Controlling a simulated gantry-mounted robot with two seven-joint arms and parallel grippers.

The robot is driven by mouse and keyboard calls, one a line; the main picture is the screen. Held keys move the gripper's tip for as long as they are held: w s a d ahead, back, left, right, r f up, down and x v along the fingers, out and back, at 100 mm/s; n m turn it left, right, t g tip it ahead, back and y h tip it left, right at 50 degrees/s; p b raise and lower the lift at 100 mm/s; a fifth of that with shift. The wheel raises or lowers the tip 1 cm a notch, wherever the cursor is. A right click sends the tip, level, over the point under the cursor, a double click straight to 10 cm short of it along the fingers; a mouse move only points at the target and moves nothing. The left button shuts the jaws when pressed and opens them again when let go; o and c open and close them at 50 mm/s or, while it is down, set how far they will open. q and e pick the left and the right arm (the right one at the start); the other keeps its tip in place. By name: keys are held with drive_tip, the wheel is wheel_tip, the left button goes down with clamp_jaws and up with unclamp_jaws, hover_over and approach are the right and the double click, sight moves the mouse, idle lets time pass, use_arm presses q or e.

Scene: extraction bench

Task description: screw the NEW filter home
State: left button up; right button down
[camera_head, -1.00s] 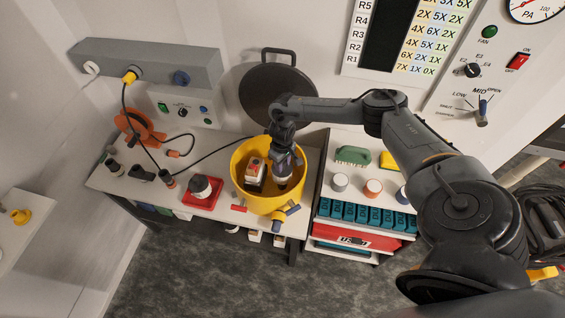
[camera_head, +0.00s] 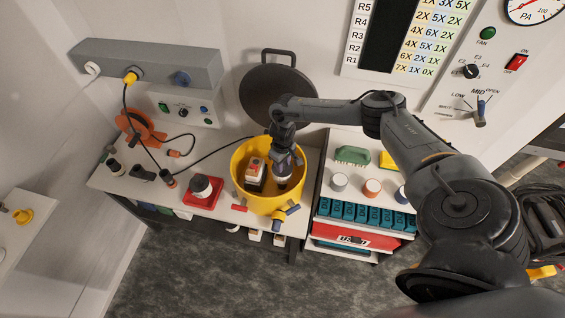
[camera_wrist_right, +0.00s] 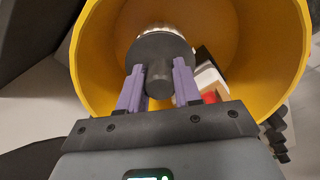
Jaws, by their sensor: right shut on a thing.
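My right gripper (camera_wrist_right: 158,90) reaches down into the yellow tub (camera_head: 237,172). In the right wrist view its purple fingers are shut on the stubby grip of a dark round-topped part, which looks like the filter (camera_wrist_right: 160,48). A pale ribbed edge shows beyond the dark disc. What lies under the part is hidden, so I cannot tell how it is seated. A white and red block (camera_head: 255,171) stands in the tub beside it. My left gripper is not in view.
A black round lid (camera_head: 272,92) leans behind. Several small jars stand right, above a teal-fronted rack (camera_head: 365,213). A black cable crosses the bench at left.

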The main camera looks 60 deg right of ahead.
idle(0.4)
drive_tip(key=shift+p, duration=0.4)
drive_tip(key=shift+f, duration=0.55)
idle(0.5)
drive_tip(key=shift+f+b, duration=0.6)
drive_tip(key=shift+f, duration=0.35)
drive_tip(key=shift+r, duration=0.1)
drive_tip(key=m+p, duration=0.6)
drive_tip(key=p, duration=0.1)
drive_tip(key=shift+a+r, duration=0.15)
drive_tip(key=shift+r, duration=0.2)
drive_tip(key=m, duration=0.1)
drive_tip(key=m+p, duration=0.1)
drive_tip(key=shift+f+m, duration=0.25)
drive_tip(key=shift+m, duration=0.15)
drive_tip(key=shift+f+m, duration=0.15)
drive_tip(key=shift+m, duration=0.15)
drive_tip(key=c, duration=0.7)
unclamp_jaws()
